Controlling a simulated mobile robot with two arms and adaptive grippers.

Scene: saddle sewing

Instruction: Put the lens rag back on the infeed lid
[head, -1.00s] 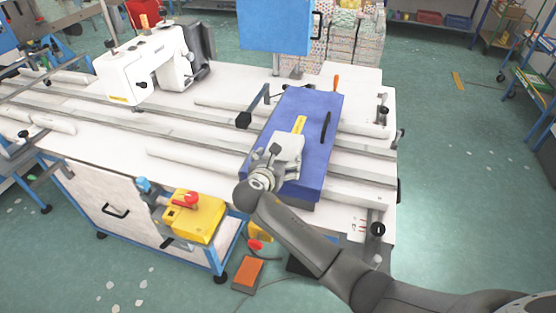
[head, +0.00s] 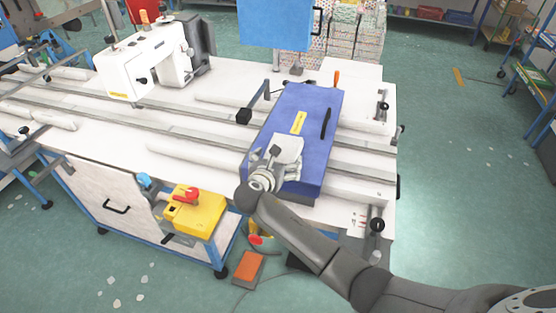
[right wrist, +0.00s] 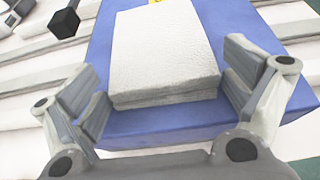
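The lens rag (head: 288,147) is a pale, folded, block-like cloth. It lies on the blue infeed lid (head: 313,112), near the lid's front end. In the right wrist view the rag (right wrist: 165,50) shows its top and its layered near edge, above the blue lid surface (right wrist: 150,125). My right gripper (head: 276,161) is at the rag's near end. In the right wrist view its two fingers (right wrist: 162,92) stand wide on either side of the rag, with a small gap at each side. My left gripper is not in view.
A dark handle (head: 326,123) and a yellow label (head: 299,122) are on the lid beyond the rag. A black block on an arm (head: 244,116) stands left of the lid. A white sewing machine (head: 140,65) stands farther left on the railed table (head: 190,130).

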